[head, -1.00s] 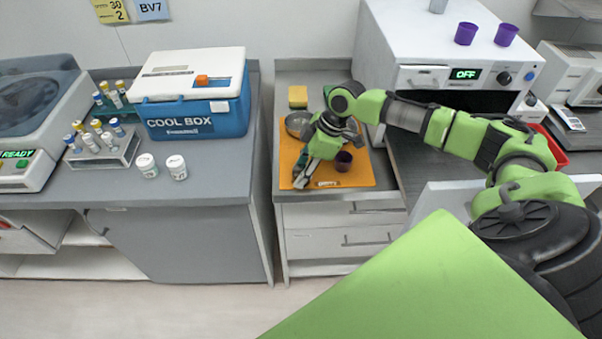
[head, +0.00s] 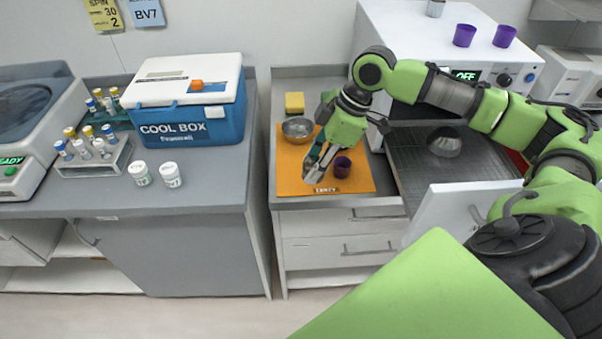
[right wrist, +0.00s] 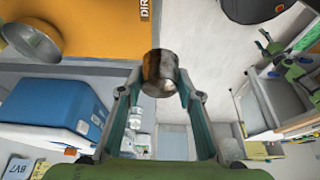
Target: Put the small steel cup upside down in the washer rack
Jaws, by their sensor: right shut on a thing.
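My right gripper (head: 318,170) is shut on the small steel cup (right wrist: 160,70), which shows between the fingertips in the right wrist view. In the head view the gripper and cup are over the orange mat (head: 290,185), left of a dark purple cup (head: 343,167). The cup's outline is hard to make out there. The washer (head: 400,35) has its door (head: 462,205) open and its rack (head: 410,170) out, with a steel bowl (head: 444,143) on it that looks upside down. My left gripper is not in view.
A steel bowl (head: 297,129) sits on the mat below a yellow sponge (head: 294,102). Two purple cups (head: 464,36) and a metal cup (head: 436,8) stand on the washer. The rack's front part looks clear. A cool box (head: 190,95) stands left.

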